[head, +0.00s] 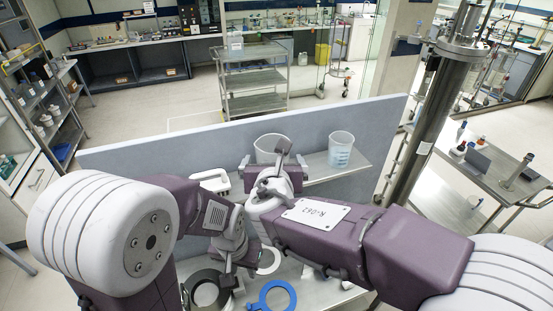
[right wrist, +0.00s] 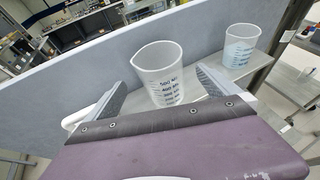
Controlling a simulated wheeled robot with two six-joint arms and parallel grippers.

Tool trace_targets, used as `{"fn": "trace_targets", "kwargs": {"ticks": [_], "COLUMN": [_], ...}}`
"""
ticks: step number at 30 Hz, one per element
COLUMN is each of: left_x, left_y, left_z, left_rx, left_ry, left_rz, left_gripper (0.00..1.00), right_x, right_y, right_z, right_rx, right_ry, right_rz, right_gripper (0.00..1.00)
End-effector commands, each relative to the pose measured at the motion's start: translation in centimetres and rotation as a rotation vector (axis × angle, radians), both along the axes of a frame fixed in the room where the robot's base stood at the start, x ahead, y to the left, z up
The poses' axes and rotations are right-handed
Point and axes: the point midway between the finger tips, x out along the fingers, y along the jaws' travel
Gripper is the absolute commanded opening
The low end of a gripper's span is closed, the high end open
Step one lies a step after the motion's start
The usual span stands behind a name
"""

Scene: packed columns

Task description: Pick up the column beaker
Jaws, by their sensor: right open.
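Two beakers stand upright on a grey shelf. The nearer beaker, whitish with dark volume marks, shows in the head view (head: 268,147) and in the right wrist view (right wrist: 160,72). The other beaker, with a bluish tint and blue marks, stands to its right in the head view (head: 341,150) and in the right wrist view (right wrist: 240,46). My right gripper (head: 274,166) is open, its fingers (right wrist: 160,84) on either side of the whitish beaker's lower part in the picture; contact cannot be told. My left gripper (head: 236,270) is low, away from the beakers; its jaws are unclear.
A tall blue-grey panel (head: 130,165) stands behind the shelf (head: 320,168). A steel column (head: 428,120) rises at the right. A blue ring (head: 272,297) and dark round parts (head: 205,290) lie on a lower surface near my left gripper. A cart (head: 252,80) stands beyond the panel.

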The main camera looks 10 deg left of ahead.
Motion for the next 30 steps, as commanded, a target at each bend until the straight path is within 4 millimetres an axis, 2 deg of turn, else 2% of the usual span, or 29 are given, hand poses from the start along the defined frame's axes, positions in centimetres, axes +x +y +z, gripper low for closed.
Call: {"fn": "trace_targets", "kwargs": {"ticks": [6,11,19,27,28,30], "left_x": [0.0,0.0,0.0,0.0,0.0,0.0], "left_y": [0.0,0.0,0.0,0.0,0.0,0.0], "left_z": [1.0,1.1,3.1,3.0,3.0,3.0], "left_rx": [0.0,0.0,0.0,0.0,0.0,0.0], "left_ry": [0.0,0.0,-0.001,0.0,0.0,0.0], "left_rz": [0.0,0.0,0.0,0.0,0.0,0.0], "left_gripper": [0.36,0.36,0.36,0.36,0.36,0.36], "right_x": [2.9,3.4,7.4,8.0,8.0,8.0], "right_y": [0.6,0.7,1.2,1.4,1.4,1.4], "right_z": [-1.2,-1.5,-3.1,-3.6,-3.6,-3.6], "right_rx": [-0.001,0.001,0.0,0.002,0.002,0.002], "right_ry": [0.004,0.004,0.005,0.005,0.005,0.005], "right_rz": [-0.004,-0.004,-0.006,-0.005,-0.005,-0.005], "right_gripper": [1.0,1.0,1.0,1.0,0.94,0.75]}}
